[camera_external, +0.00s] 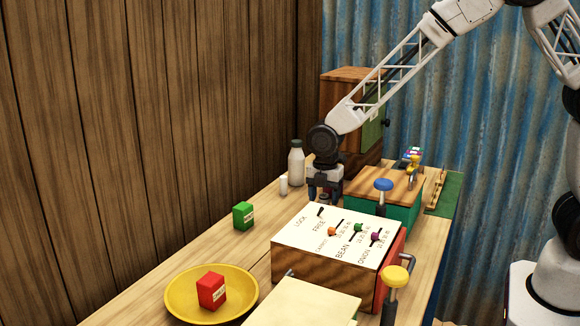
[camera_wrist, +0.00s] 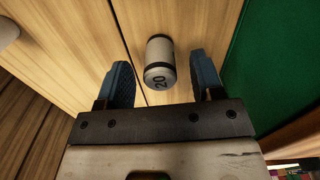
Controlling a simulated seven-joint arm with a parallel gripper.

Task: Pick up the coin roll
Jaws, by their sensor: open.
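The coin roll (camera_wrist: 160,58) is a small light-grey cylinder with dark bands and a "20" on its near end. In the wrist view it stands on the wooden counter in front of my gripper (camera_wrist: 162,76), between the lines of its two blue fingertips. The fingers are open, with a visible gap on each side of the roll, and do not appear to touch it. In the external view my gripper (camera_external: 325,194) points down, low over the counter behind the white lever box; the roll is mostly hidden there by the fingers and box.
The lever box (camera_external: 345,232) stands in front of my gripper, and a green box with a wooden top (camera_external: 385,190) stands to its right. A white bottle (camera_external: 296,163) and a small white cylinder (camera_external: 284,185) stand to its left. A yellow bowl (camera_external: 180,296) holds a red box (camera_external: 211,290).

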